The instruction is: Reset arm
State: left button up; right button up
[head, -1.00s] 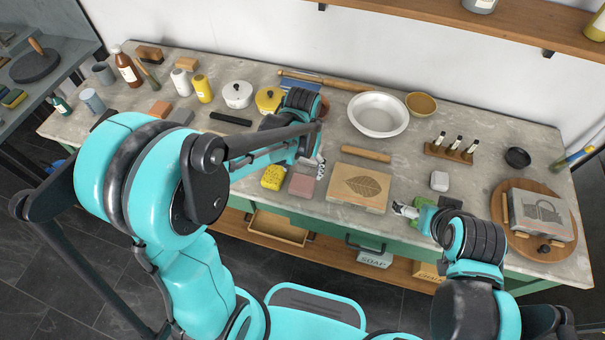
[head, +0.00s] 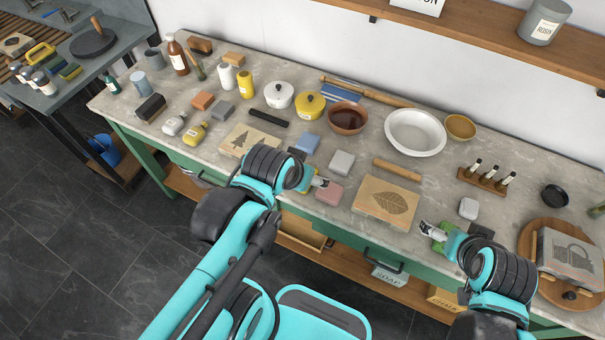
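My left arm reaches in from the lower left. Its gripper (head: 320,182) hangs at the table's front edge, beside a pink block (head: 329,194) and partly over a yellow thing that is mostly hidden. My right gripper (head: 427,229) is at the front edge on the right, below the wooden block with a leaf print (head: 387,202) and close to a green thing. No object shows clearly held in either gripper. The fingers are too small to tell open from shut.
The long worktable (head: 345,230) holds a tree-print block (head: 250,141), a brown bowl (head: 347,118), a white basin (head: 415,132), a vial rack (head: 487,179) and a round board (head: 530,240) with a stone. An open drawer (head: 300,232) sticks out below.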

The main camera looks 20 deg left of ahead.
pick_arm(q)
jog(key=shift+s+a+t, duration=0.15)
jog(key=shift+s+t, duration=0.15)
jog(key=shift+s, duration=0.05)
jog(key=shift+f+b, duration=1.95)
jog(key=shift+b, duration=0.05)
